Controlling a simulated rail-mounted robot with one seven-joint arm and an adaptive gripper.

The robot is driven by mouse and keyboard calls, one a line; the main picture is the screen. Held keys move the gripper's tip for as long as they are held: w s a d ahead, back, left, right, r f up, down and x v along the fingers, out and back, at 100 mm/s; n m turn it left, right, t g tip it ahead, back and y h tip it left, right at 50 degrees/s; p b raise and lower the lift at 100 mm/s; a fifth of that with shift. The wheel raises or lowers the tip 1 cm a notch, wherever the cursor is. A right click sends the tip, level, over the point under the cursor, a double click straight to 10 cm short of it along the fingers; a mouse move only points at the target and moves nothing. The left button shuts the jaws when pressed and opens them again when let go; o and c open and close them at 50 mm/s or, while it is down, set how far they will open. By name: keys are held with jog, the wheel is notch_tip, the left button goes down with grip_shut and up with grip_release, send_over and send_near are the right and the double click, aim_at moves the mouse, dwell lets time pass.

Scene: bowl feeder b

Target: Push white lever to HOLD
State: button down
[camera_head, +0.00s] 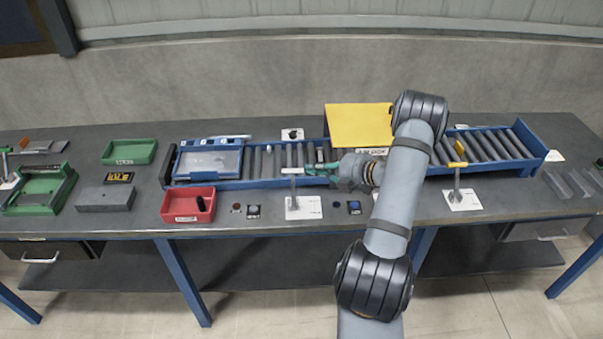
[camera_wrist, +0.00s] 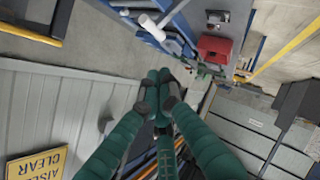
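The white lever (camera_head: 296,170) stands on a white plate (camera_head: 303,208) at the front side of the blue roller conveyor, left of my arm. Its white bar lies crosswise at the top of a grey post. My gripper (camera_head: 313,170) has teal fingers pointing left, close to the right end of the bar; I cannot tell whether they touch. In the wrist view, my gripper's fingertips (camera_wrist: 159,76) are together with nothing between them. The white lever (camera_wrist: 150,26) shows above them there, with a visible gap in the picture. The plate's markings, including HOLD, are unreadable.
The blue conveyor (camera_head: 255,184) carries a tray (camera_head: 211,161) at its left. A yellow panel (camera_head: 359,126) rises behind my gripper. A yellow-handled lever (camera_head: 457,164) stands right of my arm. A red bin (camera_head: 187,207) and small buttons (camera_head: 253,211) lie along the front of the bench.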

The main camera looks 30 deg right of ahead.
jog(key=v, duration=0.3)
jog(key=shift+r, duration=0.25)
jog(key=shift+w, duration=0.1)
